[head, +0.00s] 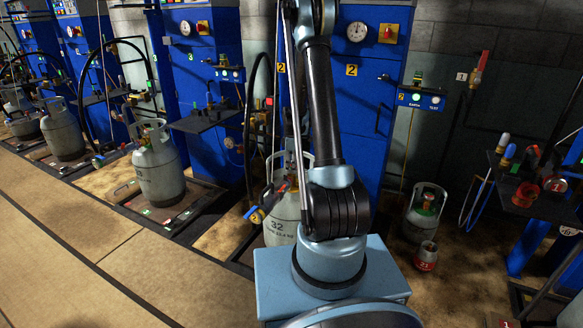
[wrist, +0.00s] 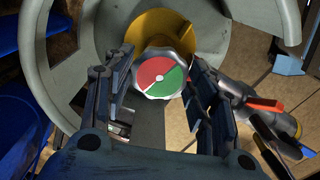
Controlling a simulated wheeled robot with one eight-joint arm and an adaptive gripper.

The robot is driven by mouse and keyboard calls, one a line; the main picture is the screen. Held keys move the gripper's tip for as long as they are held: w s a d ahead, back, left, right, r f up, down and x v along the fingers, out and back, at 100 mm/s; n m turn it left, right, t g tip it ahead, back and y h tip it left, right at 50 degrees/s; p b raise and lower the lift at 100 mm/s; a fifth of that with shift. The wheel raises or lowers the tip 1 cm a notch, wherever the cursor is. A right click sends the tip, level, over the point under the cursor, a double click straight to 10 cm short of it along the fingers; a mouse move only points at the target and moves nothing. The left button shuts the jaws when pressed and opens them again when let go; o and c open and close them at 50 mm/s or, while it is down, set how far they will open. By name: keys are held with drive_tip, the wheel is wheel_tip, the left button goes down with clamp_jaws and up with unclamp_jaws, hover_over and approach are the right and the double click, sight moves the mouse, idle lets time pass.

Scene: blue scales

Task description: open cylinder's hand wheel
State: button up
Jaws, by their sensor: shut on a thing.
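The hand wheel (wrist: 160,75) has a red and green face with a pale scalloped rim, seen in the wrist view. It sits inside the grey collar (wrist: 50,60) of the cylinder, with a yellow part (wrist: 165,28) behind it. My gripper (wrist: 156,82) has one finger on each side of the wheel and is shut on it. In the head view the grey cylinder (head: 281,222), marked 32, stands partly behind my arm. The hand wheel and my fingers cannot be made out clearly there.
In the wrist view a connector with an orange lever (wrist: 265,104) lies close to my right finger. A blue cabinet (head: 365,100) stands behind the cylinder. Another grey cylinder (head: 160,175) stands left.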

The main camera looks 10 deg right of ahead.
drive_tip(key=shift+w+d+n, duration=0.15)
drive_tip(key=shift+n, duration=0.65)
drive_tip(key=o, duration=1)
drive_tip(key=shift+o, duration=0.2)
wheel_tip(320, 180, up, 12)
